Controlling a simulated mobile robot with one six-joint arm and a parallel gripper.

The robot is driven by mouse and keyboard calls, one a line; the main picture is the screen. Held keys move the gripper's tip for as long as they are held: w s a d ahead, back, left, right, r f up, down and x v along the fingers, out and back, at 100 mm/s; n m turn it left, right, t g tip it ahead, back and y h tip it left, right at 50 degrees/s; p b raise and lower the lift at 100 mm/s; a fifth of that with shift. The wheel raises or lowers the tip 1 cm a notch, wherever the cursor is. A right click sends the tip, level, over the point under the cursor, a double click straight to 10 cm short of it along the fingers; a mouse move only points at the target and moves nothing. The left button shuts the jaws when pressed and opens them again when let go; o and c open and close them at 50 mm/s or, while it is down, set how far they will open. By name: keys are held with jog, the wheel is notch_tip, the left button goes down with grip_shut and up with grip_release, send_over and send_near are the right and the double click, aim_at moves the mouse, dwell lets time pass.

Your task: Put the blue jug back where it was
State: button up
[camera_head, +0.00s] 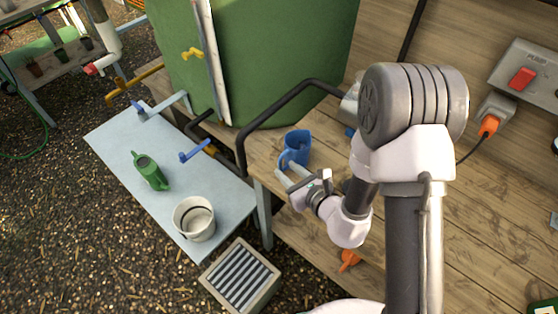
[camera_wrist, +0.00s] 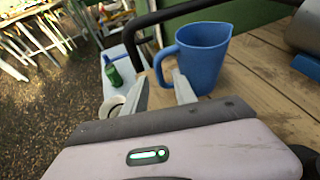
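The blue jug (camera_head: 297,146) stands upright on the wooden bench (camera_head: 330,98), near its left edge and close to a black pipe. In the wrist view the jug (camera_wrist: 206,55) is just beyond my fingers, with its handle (camera_wrist: 160,67) turned towards the gap between them. My gripper (camera_head: 286,178) is open beside the jug on its near side. In the wrist view the gripper (camera_wrist: 162,88) shows two spread fingertips with nothing clearly held. I cannot tell whether a finger touches the handle. The lower part of the jug is partly hidden by the right finger.
A large green tank (camera_head: 270,50) stands behind. A black pipe (camera_head: 262,118) arches beside the jug. A slatted crate (camera_head: 241,277) is below.

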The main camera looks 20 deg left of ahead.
jog(key=v, duration=0.4)
jog(key=shift+s+d+r, duration=0.15)
jog(key=shift+s+d, duration=0.05)
jog(key=s+a+r+n+g+y, duration=0.2)
jog(key=a+r+n+y, duration=0.15)
jog(key=r, duration=0.55)
jog(key=s+d+r+n+g, duration=0.1)
jog(key=s+r+n+g, duration=0.5)
jog(key=s+r+n, duration=0.4)
jog(key=s+d+r+n+t+h, duration=0.1)
jog(key=d+n+h, duration=0.3)
jog(key=d, duration=0.6)
jog(key=s+d+r+n+t+h, duration=0.2)
jog(key=d+r+n+t+h, duration=0.1)
jog(key=d+h, duration=0.5)
jog(key=d+t, duration=0.1)
jog(key=d, duration=0.2)
jog(key=shift+s+d+r+n, duration=0.2)
jog(key=shift+r+n, duration=0.15)
jog(key=shift+r, duration=0.05)
